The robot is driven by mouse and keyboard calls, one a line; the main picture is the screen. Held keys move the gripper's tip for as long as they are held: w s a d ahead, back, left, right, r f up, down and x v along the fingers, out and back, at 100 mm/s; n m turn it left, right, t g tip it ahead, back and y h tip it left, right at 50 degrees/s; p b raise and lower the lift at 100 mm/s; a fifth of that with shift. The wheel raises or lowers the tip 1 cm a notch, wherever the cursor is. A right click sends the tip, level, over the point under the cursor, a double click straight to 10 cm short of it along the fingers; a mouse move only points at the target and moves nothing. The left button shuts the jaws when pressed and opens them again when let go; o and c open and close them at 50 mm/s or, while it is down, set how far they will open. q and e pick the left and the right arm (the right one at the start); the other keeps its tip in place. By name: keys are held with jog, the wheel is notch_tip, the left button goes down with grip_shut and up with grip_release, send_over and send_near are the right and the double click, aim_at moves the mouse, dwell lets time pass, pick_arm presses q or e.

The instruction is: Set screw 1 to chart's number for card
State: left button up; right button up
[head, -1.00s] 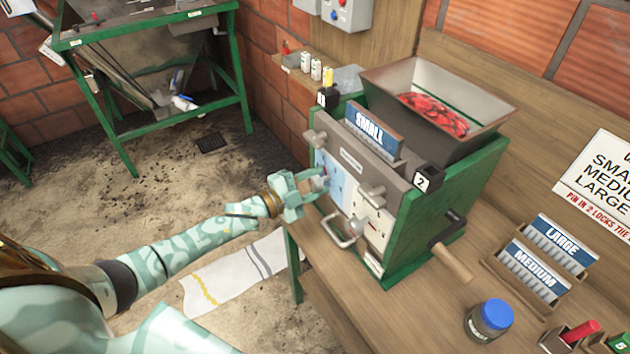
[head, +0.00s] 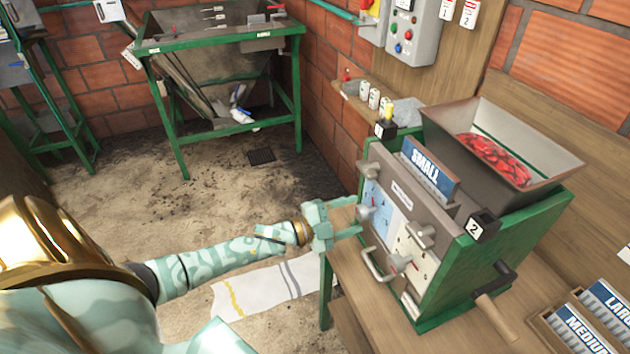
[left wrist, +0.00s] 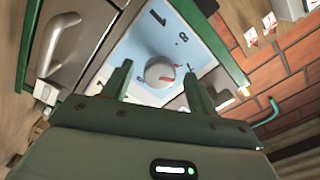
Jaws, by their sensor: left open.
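The pulper carries the card marked SMALL (head: 428,168) in a slot on its top. On its front is a blue dial (head: 373,196) with a round grey knob (head: 365,212). The left wrist view shows this dial (left wrist: 150,36) with a large 1 and an 8, and the knob (left wrist: 160,72) with a red mark pointing right. My left gripper (head: 358,215) is open, its fingers directed at the knob. In the left wrist view the knob appears between the fingertips; they do not look closed on it. A cream dial (head: 415,250) with another knob sits to the right. My right gripper is out of view.
A metal handle (head: 380,268) juts from the pulper's front, below the blue dial. A crank (head: 492,310) sticks out at its right side. Cards marked MEDIUM (head: 580,330) and LARGE (head: 612,300) stand in holders on the bench. The floor left of the bench is mostly open.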

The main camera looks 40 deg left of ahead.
pick_arm(q)
jog(key=v, duration=1.3)
jog(key=shift+a, duration=0.15)
